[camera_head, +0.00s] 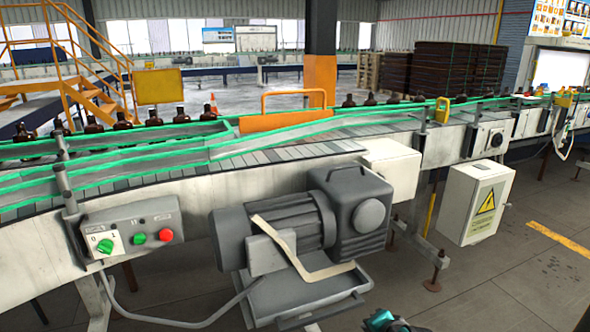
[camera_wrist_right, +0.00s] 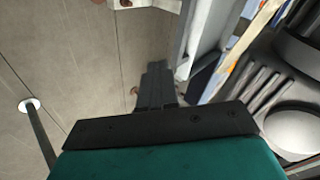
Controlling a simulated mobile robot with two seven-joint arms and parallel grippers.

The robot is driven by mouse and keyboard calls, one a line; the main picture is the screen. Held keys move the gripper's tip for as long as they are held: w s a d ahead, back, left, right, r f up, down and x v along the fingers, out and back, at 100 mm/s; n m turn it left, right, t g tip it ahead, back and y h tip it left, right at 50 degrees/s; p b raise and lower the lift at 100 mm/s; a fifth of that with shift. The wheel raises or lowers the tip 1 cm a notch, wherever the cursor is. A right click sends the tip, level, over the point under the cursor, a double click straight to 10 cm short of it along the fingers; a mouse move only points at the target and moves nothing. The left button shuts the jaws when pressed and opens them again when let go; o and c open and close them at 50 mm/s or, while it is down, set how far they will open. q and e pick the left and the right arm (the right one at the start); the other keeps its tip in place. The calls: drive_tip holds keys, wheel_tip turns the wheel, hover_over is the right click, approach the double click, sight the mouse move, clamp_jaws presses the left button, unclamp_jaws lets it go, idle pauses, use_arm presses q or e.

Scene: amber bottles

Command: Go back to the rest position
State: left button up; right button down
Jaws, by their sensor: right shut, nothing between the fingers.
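My right gripper (camera_wrist_right: 157,72) shows in the right wrist view with its dark fingers together and nothing between them. It is in free air above the grey floor, beside the conveyor's machinery. In the head view only a small teal and dark part of my right arm shows at the bottom edge; its fingers are out of that picture. My left gripper is not in view.
A conveyor (camera_head: 270,155) with green rails carries several amber bottles (camera_head: 153,117). A grey motor (camera_head: 290,225), a control box (camera_head: 133,228) with a green switch and red button, and a white electrical box (camera_head: 475,203) are on its near side. Open floor (camera_head: 530,270) lies at right.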

drive_tip(key=s+f+n+t, duration=0.1)
drive_tip(key=s+f+n, duration=0.2)
drive_tip(key=s+n, duration=0.9)
drive_tip(key=s+a+r, duration=0.1)
drive_tip(key=s+r, duration=0.1)
drive_tip(key=s, duration=0.5)
drive_tip(key=s+r+n, duration=0.1)
drive_tip(key=s+r, duration=0.1)
drive_tip(key=s, duration=0.6)
drive_tip(key=shift+a+r+n+t, duration=0.15)
drive_tip(key=shift+a+n+t, duration=0.15)
drive_tip(key=shift+a, duration=0.05)
